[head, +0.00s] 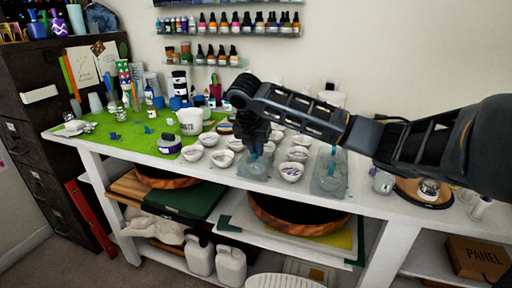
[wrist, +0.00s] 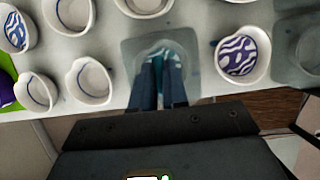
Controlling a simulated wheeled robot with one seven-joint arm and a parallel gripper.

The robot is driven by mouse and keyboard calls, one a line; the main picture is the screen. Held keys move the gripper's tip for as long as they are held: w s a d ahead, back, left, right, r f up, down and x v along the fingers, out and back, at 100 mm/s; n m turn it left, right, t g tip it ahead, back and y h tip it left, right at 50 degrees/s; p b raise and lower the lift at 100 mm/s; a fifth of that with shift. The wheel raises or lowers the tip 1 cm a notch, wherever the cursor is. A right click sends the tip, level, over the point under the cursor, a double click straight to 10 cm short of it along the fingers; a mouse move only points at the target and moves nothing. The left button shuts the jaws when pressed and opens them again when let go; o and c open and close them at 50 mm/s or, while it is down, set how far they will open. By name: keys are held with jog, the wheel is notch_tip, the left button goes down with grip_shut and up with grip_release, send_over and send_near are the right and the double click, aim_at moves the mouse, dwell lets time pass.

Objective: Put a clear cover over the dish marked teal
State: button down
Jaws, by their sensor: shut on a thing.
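My gripper (wrist: 165,84) points down at the front of the white table and is shut on a clear cover (wrist: 133,52), a see-through square piece with a rounded middle. The cover also shows in the head view (head: 246,172), low at the table's front part. Teal and white shows through it by my fingertips; I cannot tell whether this is the teal dish's marking or how the cover rests. A white dish with purple wavy stripes (wrist: 242,55) stands to the right, apart from the cover. Another clear piece (head: 328,178) stands further right.
Several white dishes, some with blue lines (wrist: 37,91), stand close to the left and behind. A green mat (head: 105,138) and a white tub (head: 190,121) are further left. A round wooden board (head: 421,194) lies at the right.

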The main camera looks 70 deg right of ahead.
jog(key=c, duration=1.1)
grip_release()
jog(key=shift+o, duration=0.2)
jog(key=v, duration=0.7)
jog(key=shift+r, duration=0.4)
jog(key=shift+a, duration=0.15)
